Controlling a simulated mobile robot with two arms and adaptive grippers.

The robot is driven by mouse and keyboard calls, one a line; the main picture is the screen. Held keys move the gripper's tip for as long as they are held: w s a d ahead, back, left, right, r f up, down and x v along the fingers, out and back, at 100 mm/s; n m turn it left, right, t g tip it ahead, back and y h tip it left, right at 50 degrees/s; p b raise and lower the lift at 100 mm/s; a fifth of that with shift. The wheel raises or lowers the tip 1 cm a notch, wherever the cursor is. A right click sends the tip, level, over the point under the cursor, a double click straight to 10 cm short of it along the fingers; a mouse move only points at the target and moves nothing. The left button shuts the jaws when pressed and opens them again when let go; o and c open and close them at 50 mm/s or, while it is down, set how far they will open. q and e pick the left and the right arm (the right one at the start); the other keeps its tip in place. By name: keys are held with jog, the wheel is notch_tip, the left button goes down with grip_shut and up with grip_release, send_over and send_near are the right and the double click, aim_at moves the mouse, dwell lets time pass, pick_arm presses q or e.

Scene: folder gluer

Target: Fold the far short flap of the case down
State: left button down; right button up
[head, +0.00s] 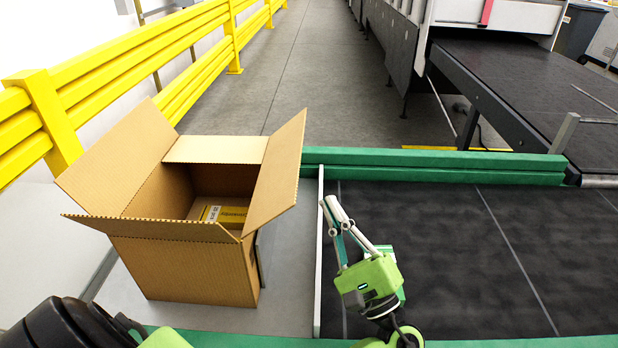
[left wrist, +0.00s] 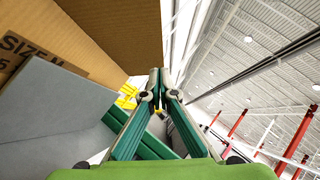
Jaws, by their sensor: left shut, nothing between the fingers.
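The open brown case (head: 185,268) stands on a light grey surface at the left in the head view. Its far short flap (head: 215,149) is open, leaning up and away from the opening. The left long flap (head: 115,160) and right long flap (head: 277,170) spread outward; the near short flap (head: 150,229) shows nearly edge-on. My left gripper (head: 330,205) is shut and empty, right of the case and apart from it. In the left wrist view its fingertips (left wrist: 160,84) are together, with brown cardboard (left wrist: 115,30) at upper left. My right gripper is out of view.
A packet with a yellow label (head: 222,213) lies inside the case. A green rail (head: 440,165) crosses behind the dark belt (head: 450,250) at right. A yellow barrier (head: 140,70) stands at the far left. Open floor (head: 300,85) lies beyond.

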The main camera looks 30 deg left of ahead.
aim_at(299, 147)
pick_arm(q)
jog(key=p+x, duration=0.4)
jog(key=x, duration=0.4)
jog(key=shift+a+r, duration=0.15)
jog(key=shift+a, duration=0.2)
jog(key=shift+w+a+r+p, duration=0.2)
jog(key=shift+w+a+p, duration=0.1)
jog(key=shift+a, duration=0.15)
